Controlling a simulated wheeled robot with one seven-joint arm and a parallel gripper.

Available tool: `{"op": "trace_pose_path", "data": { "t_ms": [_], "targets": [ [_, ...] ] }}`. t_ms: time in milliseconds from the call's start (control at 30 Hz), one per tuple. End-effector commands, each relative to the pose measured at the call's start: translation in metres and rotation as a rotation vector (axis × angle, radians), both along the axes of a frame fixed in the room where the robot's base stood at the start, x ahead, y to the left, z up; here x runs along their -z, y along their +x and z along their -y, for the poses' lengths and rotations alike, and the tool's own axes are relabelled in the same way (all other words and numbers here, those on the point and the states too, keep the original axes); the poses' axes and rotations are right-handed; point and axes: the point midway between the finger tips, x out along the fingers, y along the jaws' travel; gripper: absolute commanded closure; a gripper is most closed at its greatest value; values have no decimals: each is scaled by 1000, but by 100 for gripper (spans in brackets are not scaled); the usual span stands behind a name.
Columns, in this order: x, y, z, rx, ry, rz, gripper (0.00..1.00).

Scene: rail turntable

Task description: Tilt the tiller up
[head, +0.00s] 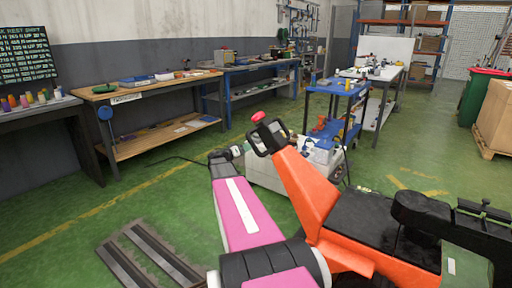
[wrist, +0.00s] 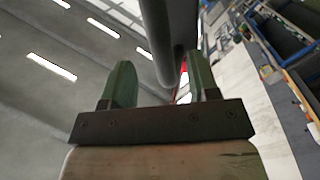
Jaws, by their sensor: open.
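The tiller is an orange arm (head: 303,180) that slopes up and left from the orange and black machine (head: 365,222). It ends in a black loop handle (head: 268,137) with a red knob on top. My gripper (head: 238,151) is just left of the handle, at the end of my pink arm. In the wrist view my gripper (wrist: 160,88) is open, with two green fingers apart. A dark grey bar (wrist: 158,40), likely part of the handle, runs down between or just beyond the fingers. Whether it touches them I cannot tell. A bit of red shows beside the right finger.
A white-grey cabinet unit (head: 315,166) stands close behind the handle. A blue cart (head: 340,90) is beyond it. Workbenches (head: 150,92) line the left wall. Dark metal rails (head: 150,258) lie on the green floor at lower left. Open floor (head: 120,205) is left of my arm.

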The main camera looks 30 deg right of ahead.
Motion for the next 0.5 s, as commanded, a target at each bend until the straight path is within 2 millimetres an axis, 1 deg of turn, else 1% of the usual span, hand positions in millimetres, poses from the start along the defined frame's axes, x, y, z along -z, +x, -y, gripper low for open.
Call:
{"op": "trace_pose_path", "data": {
  "t_ms": [33,200,400,500],
  "targets": [
    [0,3,12,3,0,0,45],
    [1,7,42,3,2,0,45],
    [1,10,67,1,1,-1,45],
    [1,11,73,0,1,-1,45]
  ]
}}
